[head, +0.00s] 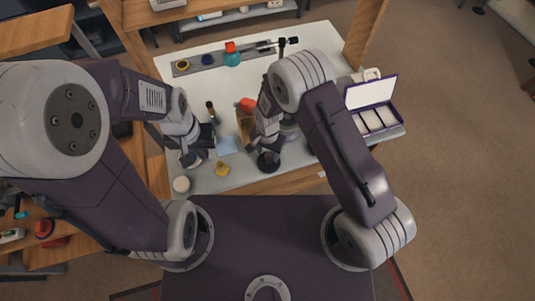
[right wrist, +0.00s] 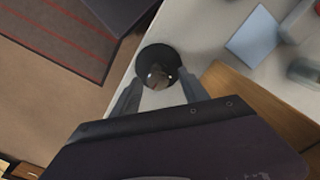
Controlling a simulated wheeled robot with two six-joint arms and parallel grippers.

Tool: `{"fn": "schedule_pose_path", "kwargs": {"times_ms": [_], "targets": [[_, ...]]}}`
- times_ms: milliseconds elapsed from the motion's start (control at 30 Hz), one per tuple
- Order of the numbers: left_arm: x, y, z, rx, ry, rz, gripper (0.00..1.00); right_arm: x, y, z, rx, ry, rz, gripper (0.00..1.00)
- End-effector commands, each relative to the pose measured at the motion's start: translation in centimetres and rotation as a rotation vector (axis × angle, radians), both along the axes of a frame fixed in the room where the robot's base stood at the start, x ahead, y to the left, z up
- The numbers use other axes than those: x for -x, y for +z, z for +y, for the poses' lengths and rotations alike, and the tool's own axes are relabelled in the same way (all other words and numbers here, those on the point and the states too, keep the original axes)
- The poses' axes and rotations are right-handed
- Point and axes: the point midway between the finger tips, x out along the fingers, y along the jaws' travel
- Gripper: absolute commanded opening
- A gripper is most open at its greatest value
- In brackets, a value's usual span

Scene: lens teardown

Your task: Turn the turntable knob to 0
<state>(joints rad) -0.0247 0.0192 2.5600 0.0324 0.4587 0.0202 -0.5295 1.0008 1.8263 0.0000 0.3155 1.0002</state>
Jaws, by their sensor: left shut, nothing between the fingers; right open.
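A black round piece (head: 268,162), which looks like the turntable knob, sits near the front edge of the white table (head: 297,171). In the right wrist view the same black piece (right wrist: 158,52) shows a glossy round top with a brownish reflection. No scale or number is readable on it. My right gripper (right wrist: 160,82) is open, with its two fingers reaching to either side of the black piece's near rim; I cannot tell whether they touch it. My left gripper (head: 190,159) is shut and empty, over the left part of the table, apart from the black piece.
A yellow piece (head: 222,169) and a white round jar (head: 181,184) stand near the front left edge. A pale blue sheet (head: 227,146) lies between the arms. A compartment case (head: 393,114) is at the right.

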Motion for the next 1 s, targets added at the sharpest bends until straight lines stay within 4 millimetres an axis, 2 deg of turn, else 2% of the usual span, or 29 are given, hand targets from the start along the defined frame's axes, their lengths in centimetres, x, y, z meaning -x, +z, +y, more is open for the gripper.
{"fn": "schedule_pose_path", "kwargs": {"times_ms": [100,200,467,600,667,1000], "targets": [[0.0,0.4,0.0,0.000,0.000,0.000,0.00,0.0,-1.7,0.0,0.000,0.000,0.001,0.52],[0.0,0.4,0.0,0.000,0.000,0.000,0.00,0.0,-2.4,0.0,0.000,-0.001,0.000,0.52],[0.0,0.4,0.0,0.000,0.000,0.000,0.00,0.0,-2.7,0.0,0.000,-0.001,-0.001,0.52],[0.0,0.4,0.0,0.000,0.000,0.000,0.00,0.0,-2.7,0.0,0.000,-0.001,-0.001,0.13],[0.0,0.4,0.0,0.000,0.000,0.000,0.00,0.0,-2.7,0.0,0.000,-0.001,-0.001,0.00],[0.0,0.2,0.0,0.000,0.000,0.000,0.00,-0.1,-2.7,0.0,-0.001,0.042,-0.002,0.00]]}}
